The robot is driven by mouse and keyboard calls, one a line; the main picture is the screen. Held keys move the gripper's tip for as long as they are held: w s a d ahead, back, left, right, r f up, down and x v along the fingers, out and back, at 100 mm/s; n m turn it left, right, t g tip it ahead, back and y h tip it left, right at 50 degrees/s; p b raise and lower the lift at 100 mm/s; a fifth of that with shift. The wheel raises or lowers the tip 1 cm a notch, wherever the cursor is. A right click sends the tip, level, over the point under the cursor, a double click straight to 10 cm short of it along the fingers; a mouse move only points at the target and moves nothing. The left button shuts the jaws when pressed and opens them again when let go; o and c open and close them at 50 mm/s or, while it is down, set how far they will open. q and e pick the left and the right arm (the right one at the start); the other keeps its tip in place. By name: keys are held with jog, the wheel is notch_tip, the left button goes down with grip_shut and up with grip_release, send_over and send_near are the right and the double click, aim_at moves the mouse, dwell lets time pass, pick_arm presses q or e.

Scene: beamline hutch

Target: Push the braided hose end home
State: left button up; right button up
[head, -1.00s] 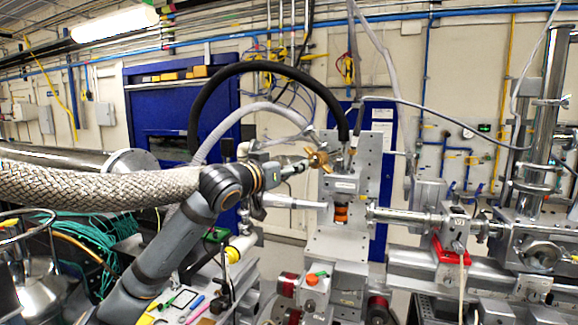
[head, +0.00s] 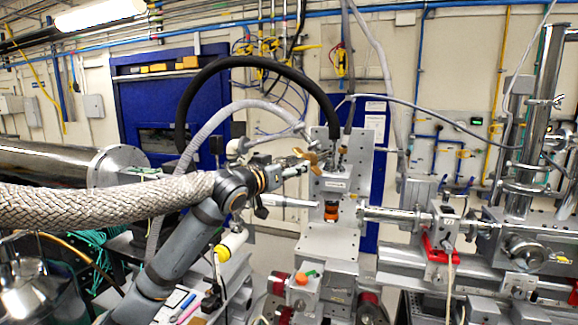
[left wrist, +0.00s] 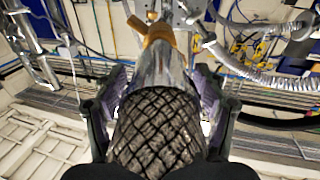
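The braided hose end shows in the left wrist view as a black-meshed grey sleeve (left wrist: 157,128) running into a smooth metal cuff (left wrist: 165,68). My left gripper (left wrist: 163,100) has a finger on each side of it and appears shut on it; the palm side is hidden. Beyond the cuff a brass-coloured fitting (left wrist: 153,30) shows, also seen in the head view (head: 310,157) at the upright metal plate (head: 345,155). In the head view my left gripper (head: 287,170) points right toward this fitting. I cannot tell whether cuff and fitting touch. My right gripper is not in view.
A black hose (head: 262,62) arches over the gripper, and a grey corrugated hose (head: 205,130) runs behind it. A thick braided hose (head: 100,205) crosses the left foreground. Beamline pipes (head: 392,215) and a red-based stand (head: 440,252) stand to the right.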

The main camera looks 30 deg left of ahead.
pick_arm(q)
jog(key=shift+w, duration=0.1)
notch_tip(320, 180, up, 9)
jog(key=shift+f, duration=0.1)
jog(key=shift+r, duration=0.55)
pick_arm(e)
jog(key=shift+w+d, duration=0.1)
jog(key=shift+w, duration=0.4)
